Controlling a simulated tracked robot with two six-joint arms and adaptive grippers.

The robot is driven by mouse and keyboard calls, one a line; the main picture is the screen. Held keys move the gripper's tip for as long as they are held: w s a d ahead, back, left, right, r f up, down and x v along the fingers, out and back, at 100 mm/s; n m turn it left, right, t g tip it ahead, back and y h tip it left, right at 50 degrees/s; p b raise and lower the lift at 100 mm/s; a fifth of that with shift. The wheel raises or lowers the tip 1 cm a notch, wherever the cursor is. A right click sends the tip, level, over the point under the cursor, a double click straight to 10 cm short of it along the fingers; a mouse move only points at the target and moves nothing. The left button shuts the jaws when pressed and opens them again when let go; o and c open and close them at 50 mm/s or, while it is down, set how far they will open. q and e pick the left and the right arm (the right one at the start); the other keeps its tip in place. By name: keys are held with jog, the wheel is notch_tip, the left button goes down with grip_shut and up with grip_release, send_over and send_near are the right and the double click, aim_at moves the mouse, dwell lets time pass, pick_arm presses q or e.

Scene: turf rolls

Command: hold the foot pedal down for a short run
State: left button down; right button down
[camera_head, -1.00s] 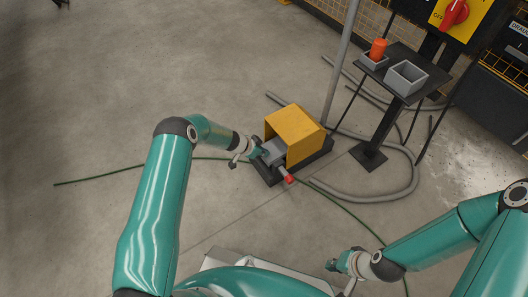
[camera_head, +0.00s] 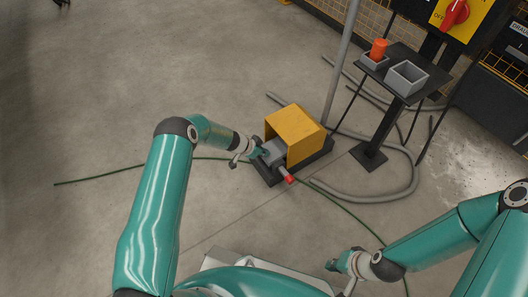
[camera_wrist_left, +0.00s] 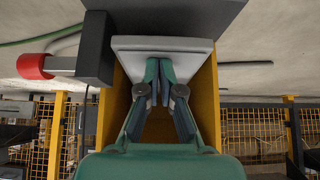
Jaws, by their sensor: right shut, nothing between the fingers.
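The foot pedal stands on the floor under a yellow guard (camera_head: 297,131), on a black base (camera_head: 318,155). Its grey pedal plate (camera_head: 275,151) faces my left arm, and the plate also shows in the left wrist view (camera_wrist_left: 194,52). My left gripper (camera_head: 260,153) is at the plate; in the wrist view its fingers (camera_wrist_left: 158,80) are together, with their tips at the plate and apparently touching it. How far the plate is pressed, I cannot tell. A grey bar with a red end (camera_head: 289,179) sticks out beside the pedal. My right gripper (camera_head: 334,264) is shut and empty, low and away from the pedal.
A yellow panel with a red switch (camera_head: 454,13) is at upper right. Grey hose and a green cable cross the floor.

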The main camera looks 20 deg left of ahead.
pick_arm(q)
jog(key=shift+s+a+f, duration=0.1)
jog(key=shift+s+f, duration=0.25)
jog(key=shift+f, duration=0.3)
notch_tip(320, 180, up, 5)
jog(key=p, duration=0.4)
jog(key=shift+w+a+r, duration=0.1)
jog(key=s+f+p+v, duration=0.1)
jog(key=p+v, duration=0.2)
jog(key=v, duration=0.6)
jog(key=shift+s+a+r, duration=0.2)
jog(key=shift+a, duration=0.3)
